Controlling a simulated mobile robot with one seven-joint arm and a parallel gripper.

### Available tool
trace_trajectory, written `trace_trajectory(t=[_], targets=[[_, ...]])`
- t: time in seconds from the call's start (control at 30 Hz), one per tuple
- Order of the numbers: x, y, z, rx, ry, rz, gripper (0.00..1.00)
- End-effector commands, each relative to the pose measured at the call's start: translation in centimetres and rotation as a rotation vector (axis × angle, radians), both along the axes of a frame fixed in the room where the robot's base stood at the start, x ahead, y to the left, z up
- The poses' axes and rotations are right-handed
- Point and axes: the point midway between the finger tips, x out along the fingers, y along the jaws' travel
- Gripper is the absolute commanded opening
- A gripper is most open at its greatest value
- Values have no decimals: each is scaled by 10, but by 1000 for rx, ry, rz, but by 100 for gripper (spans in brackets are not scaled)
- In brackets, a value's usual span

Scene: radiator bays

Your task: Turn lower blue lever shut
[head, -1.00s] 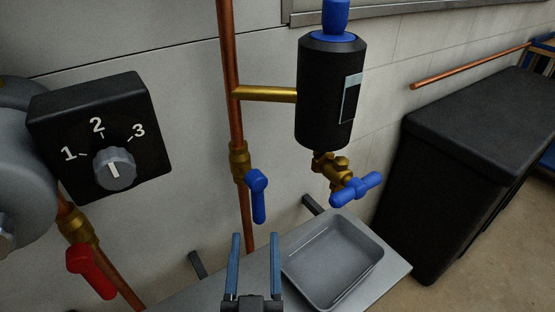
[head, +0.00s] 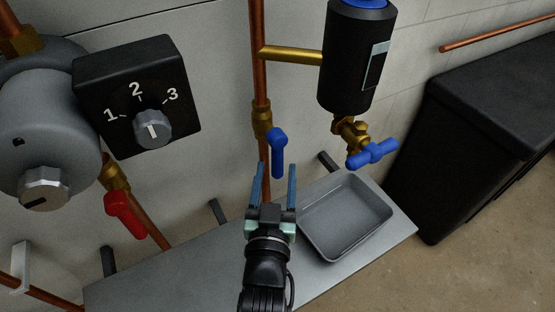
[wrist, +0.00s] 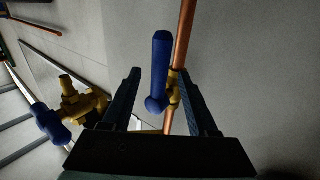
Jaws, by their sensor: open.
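A blue lever (head: 278,155) sits on a brass valve (head: 262,118) on the vertical copper pipe. It hangs down, roughly in line with the pipe. My gripper (head: 276,168) is open and empty, with its fingers pointing up at the lever's lower end. In the wrist view the lever (wrist: 160,62) appears between the two open fingers (wrist: 160,75). I cannot tell how much depth separates them. A blue T-handle (head: 372,153) is on a brass drain valve under the black canister (head: 355,60), right of the lever; it also shows in the wrist view (wrist: 50,125).
A grey tray (head: 345,215) stands on a metal shelf (head: 170,277) below the valves. A black dial box (head: 140,95) and a red lever (head: 125,215) are at left. A dark cabinet (head: 475,130) stands at right. The wall is close behind the pipe.

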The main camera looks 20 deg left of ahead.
Motion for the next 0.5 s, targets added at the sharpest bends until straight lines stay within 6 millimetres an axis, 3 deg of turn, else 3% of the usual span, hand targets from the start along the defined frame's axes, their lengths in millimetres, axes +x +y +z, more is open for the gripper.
trace_trajectory(t=[0.2, 0.5], targets=[[28, 9, -1, -1, 0, 0, 59], [38, 13, 0, 1, 1, 0, 59]])
